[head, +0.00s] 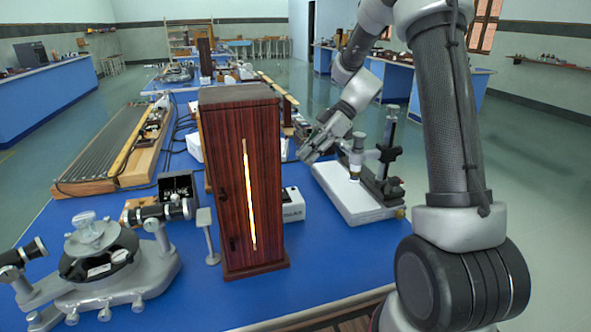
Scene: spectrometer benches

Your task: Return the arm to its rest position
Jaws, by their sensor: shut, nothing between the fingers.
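My arm rises at the right of the head view, bends over at the top and comes back down toward the bench. My gripper (314,151) is at its end, above the blue bench, just right of the tall wooden box. It is shut and empty, pointing down and to the left. It appears apart from the things around it, though its exact depth is hard to tell.
A tall dark wooden lamp box (215,180) with a glowing slit stands left of my gripper. A white-based microscope-like instrument (352,205) stands right of it. A spectrometer (97,255) sits front left. The blue bench (335,255) is bare in front.

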